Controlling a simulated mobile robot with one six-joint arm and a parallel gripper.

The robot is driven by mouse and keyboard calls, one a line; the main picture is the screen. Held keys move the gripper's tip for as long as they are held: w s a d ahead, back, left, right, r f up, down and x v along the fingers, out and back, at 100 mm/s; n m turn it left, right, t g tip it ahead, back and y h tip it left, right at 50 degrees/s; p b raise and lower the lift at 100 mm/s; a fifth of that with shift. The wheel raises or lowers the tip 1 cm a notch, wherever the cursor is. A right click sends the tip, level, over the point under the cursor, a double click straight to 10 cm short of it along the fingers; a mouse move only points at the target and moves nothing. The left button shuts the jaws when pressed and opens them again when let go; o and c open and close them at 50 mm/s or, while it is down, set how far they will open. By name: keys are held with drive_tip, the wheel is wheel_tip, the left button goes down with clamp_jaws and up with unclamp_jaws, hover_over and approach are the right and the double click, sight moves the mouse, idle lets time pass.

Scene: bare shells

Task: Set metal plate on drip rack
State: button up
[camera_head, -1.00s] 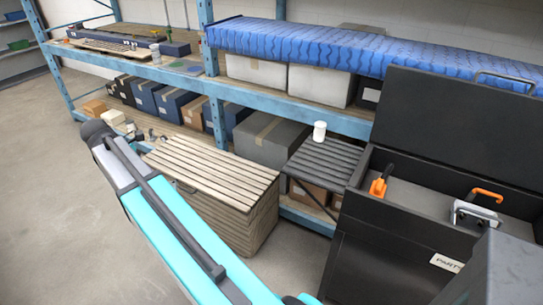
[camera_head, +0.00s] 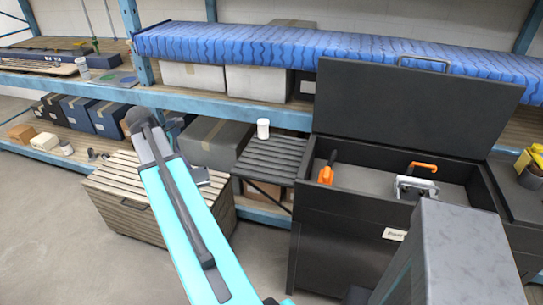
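The dark slatted rack (camera_head: 268,158) stands right of centre, between the wooden slatted crate and the black chest. A white jar (camera_head: 263,128) stands at its back edge; the rest of its top looks bare. I cannot pick out the metal plate with certainty; a flat greyish sheet with a green patch (camera_head: 118,78) lies on the upper shelf at the left. My teal arm rises across the middle in front of the crate. A small grey and dark part shows beside it over the crate, probably my wrist. My gripper's fingers are hidden, so I cannot see whether they hold anything.
The slatted crate (camera_head: 116,207) stands behind my arm. The open black chest (camera_head: 335,240) holds an orange-handled tool (camera_head: 327,170) and a clamp (camera_head: 415,187). A blue mattress (camera_head: 330,48) and boxes fill the shelving (camera_head: 200,100). The floor at the left front is clear.

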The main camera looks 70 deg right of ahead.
drive_tip(key=s+d+m, duration=0.1)
drive_tip(key=s+d, duration=0.3)
drive_tip(key=s, duration=0.7)
drive_tip(key=s+d, duration=0.5)
drive_tip(key=s, duration=0.6)
drive_tip(key=s+d+r+m+g+p, duration=0.1)
drive_tip(key=s+d, duration=0.4)
drive_tip(key=s, duration=0.6)
drive_tip(key=shift+d+m+y, duration=0.15)
drive_tip(key=shift+m+y, duration=0.15)
drive_tip(key=shift+w+d+r, duration=0.1)
drive_tip(key=shift+w+d+p, duration=0.35)
drive_tip(key=shift+w+d, duration=0.1)
drive_tip(key=shift+w, duration=0.05)
drive_tip(key=w+d+p, duration=0.1)
drive_tip(key=w+d, duration=0.2)
drive_tip(key=w+d+f+p, duration=0.1)
drive_tip(key=w+d+p, duration=0.1)
drive_tip(key=w+d, duration=0.1)
drive_tip(key=w+d+p, duration=0.1)
drive_tip(key=w+d, duration=0.2)
drive_tip(key=w, duration=0.2)
drive_tip(key=shift+d+f, duration=0.15)
drive_tip(key=shift+f, duration=0.1)
drive_tip(key=shift+f+p, duration=0.2)
drive_tip(key=shift+p, duration=0.15)
drive_tip(key=shift+f+p, duration=0.75)
drive_tip(key=shift+f, duration=0.8)
